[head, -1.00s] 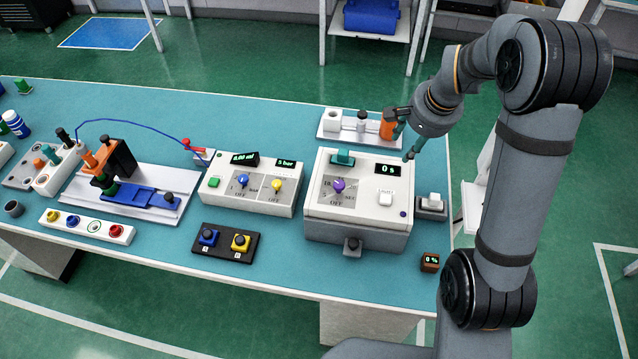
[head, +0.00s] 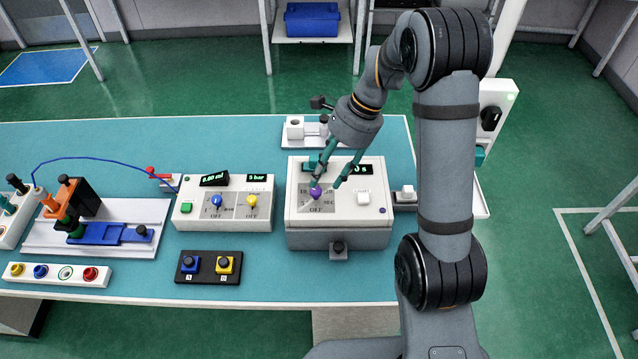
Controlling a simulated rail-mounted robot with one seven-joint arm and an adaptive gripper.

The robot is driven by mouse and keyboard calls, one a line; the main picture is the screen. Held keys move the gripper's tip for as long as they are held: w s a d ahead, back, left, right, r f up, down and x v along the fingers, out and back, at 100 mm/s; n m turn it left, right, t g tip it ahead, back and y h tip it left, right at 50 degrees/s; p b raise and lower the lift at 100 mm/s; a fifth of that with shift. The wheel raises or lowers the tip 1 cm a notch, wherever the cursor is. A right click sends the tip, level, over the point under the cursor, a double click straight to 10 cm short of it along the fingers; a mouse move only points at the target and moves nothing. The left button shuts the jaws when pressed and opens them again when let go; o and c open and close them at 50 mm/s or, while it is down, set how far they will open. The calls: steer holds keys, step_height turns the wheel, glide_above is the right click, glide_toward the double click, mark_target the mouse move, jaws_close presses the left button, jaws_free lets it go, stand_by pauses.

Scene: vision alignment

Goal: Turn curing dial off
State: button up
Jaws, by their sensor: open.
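The curing dial is a purple knob (head: 316,193) on the grey dial plate of the white curing box (head: 370,222). Numbers show around it and OFF is printed below. I cannot tell where its pointer stands. My gripper (head: 327,184) is open above the box, its two teal fingers pointing down. The left fingertip is at or just above the purple knob and covers its upper edge. The right fingertip is to the right of the knob. I cannot tell whether either touches it. The box's display (head: 367,169) is partly hidden by a finger.
A white button (head: 363,199) is right of the dial on the same box. A controller with blue (head: 216,201) and yellow (head: 252,201) knobs stands to the left. A black two-button panel (head: 209,267) lies in front of it. Behind the box is a white rack (head: 297,133).

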mark_target(316, 190)
steer(key=shift+x, duration=2.25)
steer(key=shift+c, duration=0.2)
jaws_close()
